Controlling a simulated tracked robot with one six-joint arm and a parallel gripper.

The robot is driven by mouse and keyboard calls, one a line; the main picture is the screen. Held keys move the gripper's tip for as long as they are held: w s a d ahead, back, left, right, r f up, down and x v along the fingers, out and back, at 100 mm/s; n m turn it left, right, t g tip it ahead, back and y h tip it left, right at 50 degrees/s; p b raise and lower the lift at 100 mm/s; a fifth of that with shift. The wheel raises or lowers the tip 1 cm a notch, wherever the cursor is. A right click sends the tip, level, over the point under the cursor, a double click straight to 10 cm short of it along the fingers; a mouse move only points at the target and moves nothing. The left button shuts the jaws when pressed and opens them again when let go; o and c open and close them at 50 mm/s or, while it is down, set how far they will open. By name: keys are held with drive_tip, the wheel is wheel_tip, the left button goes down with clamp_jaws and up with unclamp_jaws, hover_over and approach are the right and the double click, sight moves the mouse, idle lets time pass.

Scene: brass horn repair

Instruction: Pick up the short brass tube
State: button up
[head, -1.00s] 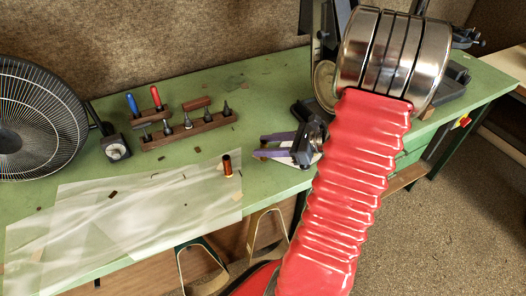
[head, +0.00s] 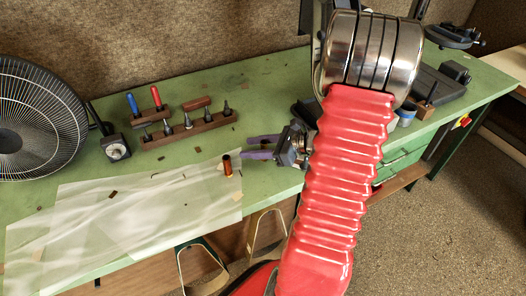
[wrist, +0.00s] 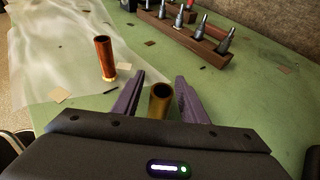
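The short brass tube (wrist: 160,101) stands upright in the wrist view, its dark open end facing up. It is between the two purple fingers of my gripper (wrist: 159,78), with a gap visible on either side. My gripper is open, and its body hides the tube's lower part. In the head view my gripper (head: 256,147) reaches left over the green bench. I cannot make out the short brass tube there.
A taller copper-coloured tube (wrist: 105,58) with a brass foot stands just left of my gripper; it also shows in the head view (head: 227,166). A wooden tool rack (head: 188,129) stands behind. A translucent sheet (head: 130,215) covers the front left of the bench (head: 265,95).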

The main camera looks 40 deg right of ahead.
drive_tip(key=shift+c, duration=0.6)
clamp_jaws()
